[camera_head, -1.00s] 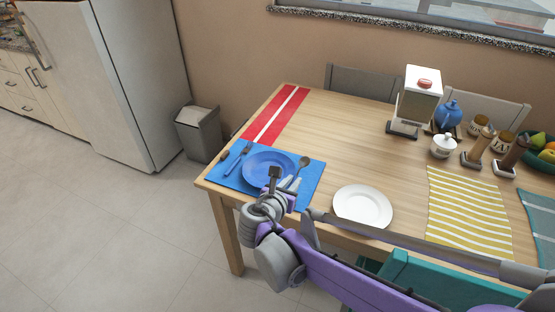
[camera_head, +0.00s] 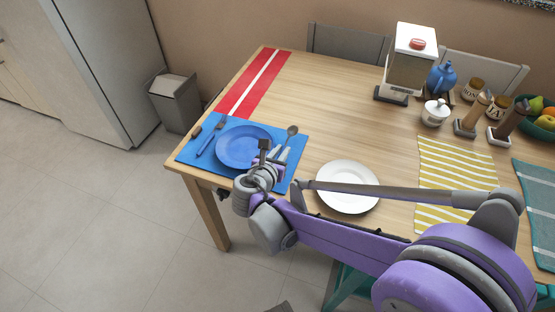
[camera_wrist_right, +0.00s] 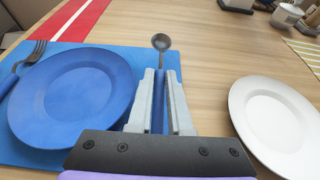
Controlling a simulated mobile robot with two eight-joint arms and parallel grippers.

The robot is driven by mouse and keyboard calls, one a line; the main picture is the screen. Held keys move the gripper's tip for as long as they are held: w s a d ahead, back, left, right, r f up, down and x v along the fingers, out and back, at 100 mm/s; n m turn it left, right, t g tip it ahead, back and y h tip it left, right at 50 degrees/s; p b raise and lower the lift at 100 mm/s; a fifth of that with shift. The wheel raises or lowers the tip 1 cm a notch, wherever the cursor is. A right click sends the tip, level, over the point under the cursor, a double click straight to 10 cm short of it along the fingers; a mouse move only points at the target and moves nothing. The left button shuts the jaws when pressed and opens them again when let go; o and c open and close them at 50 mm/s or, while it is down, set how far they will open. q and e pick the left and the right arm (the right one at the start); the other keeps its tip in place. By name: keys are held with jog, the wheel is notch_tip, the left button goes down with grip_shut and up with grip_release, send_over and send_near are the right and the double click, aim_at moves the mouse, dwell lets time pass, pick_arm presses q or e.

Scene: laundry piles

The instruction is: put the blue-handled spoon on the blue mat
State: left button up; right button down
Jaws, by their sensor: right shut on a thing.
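The blue-handled spoon (camera_wrist_right: 161,43) has a grey metal bowl and a blue handle, and it lies along the right part of the blue mat (camera_head: 193,151), beside the blue plate. My right gripper (camera_wrist_right: 160,80) is shut on its handle, low at the mat; the bowl points away from me, past the fingertips. In the head view the spoon's bowl (camera_head: 292,130) shows just beyond the right gripper (camera_head: 281,153). Whether the spoon touches the mat is hard to tell. My left gripper is not in view.
On the mat are a blue plate (camera_head: 244,146) and a blue-handled fork (camera_head: 212,136), with a small brown item at the far left. A white plate (camera_head: 347,187) stands to the right. A red-and-white runner (camera_head: 254,84) lies behind. The table middle is clear.

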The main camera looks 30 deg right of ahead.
jog(key=shift+f+b, duration=0.6)
jog(key=shift+f, duration=1.35)
jog(key=shift+f, duration=0.1)
jog(key=c, duration=0.8)
grip_release()
jog(key=shift+c, duration=0.2)
jog(key=shift+s+a+r, duration=0.1)
jog(key=shift+r, duration=0.15)
jog(key=p+v, duration=0.2)
jog(key=v, duration=0.8)
jog(key=shift+s+a+r, duration=0.15)
jog(key=shift+a+r, duration=0.05)
jog(key=shift+s+a+r, duration=0.15)
jog(key=shift+s+a, duration=0.15)
jog(key=shift+s, duration=0.05)
